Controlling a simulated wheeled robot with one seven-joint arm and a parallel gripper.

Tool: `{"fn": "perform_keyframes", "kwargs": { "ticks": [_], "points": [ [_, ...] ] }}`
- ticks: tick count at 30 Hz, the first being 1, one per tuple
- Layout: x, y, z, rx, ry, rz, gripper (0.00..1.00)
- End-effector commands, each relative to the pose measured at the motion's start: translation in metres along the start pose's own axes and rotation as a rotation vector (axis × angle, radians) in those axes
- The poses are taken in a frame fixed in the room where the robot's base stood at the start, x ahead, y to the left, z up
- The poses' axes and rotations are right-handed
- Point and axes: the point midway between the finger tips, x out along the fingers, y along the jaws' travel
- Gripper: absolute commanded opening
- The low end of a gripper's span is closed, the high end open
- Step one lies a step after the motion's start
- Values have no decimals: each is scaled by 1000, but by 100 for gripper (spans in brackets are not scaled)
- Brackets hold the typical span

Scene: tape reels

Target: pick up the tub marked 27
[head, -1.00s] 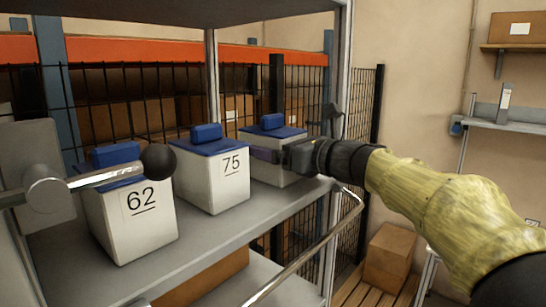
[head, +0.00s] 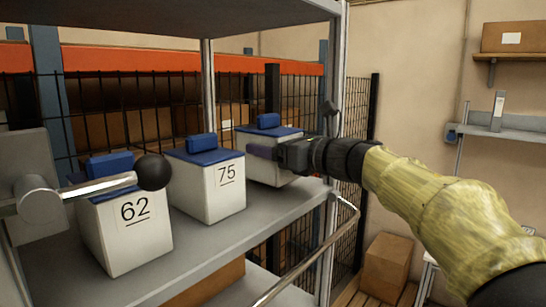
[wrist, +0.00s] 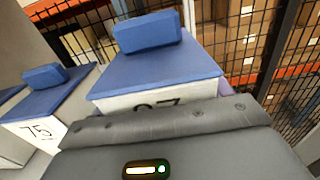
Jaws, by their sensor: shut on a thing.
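The tub marked 27 (head: 258,172) is white with a blue lid and a blue knob. It is the rightmost of the row in the head view, at the far end of the shelf. In the wrist view the tub (wrist: 112,103) fills the middle, and its number is partly hidden behind my gripper body. My gripper (head: 264,152) is shut on this tub from the front right, with a purple finger along its side. The tub looks slightly raised; a gap beneath it is hard to judge.
Tub 75 (head: 222,200) stands just left of the held tub, and tub 62 (head: 135,240) farther left, on the grey shelf (head: 190,262). Another shelf board (head: 200,12) is overhead. Black mesh (head: 110,120) stands behind.

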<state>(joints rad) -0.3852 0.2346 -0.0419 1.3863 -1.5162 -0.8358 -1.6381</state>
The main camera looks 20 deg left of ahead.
Motion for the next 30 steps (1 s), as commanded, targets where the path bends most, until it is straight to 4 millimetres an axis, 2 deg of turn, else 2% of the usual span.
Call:
{"fn": "perform_keyframes", "kwargs": {
  "ticks": [6,13,18,30],
  "points": [
    [0,0,39,-5,-4,0,53],
    [0,0,71,-3,-3,1,53],
    [0,0,79,0,-1,-1,53],
    [0,0,80,0,-1,0,53]
  ]
}}
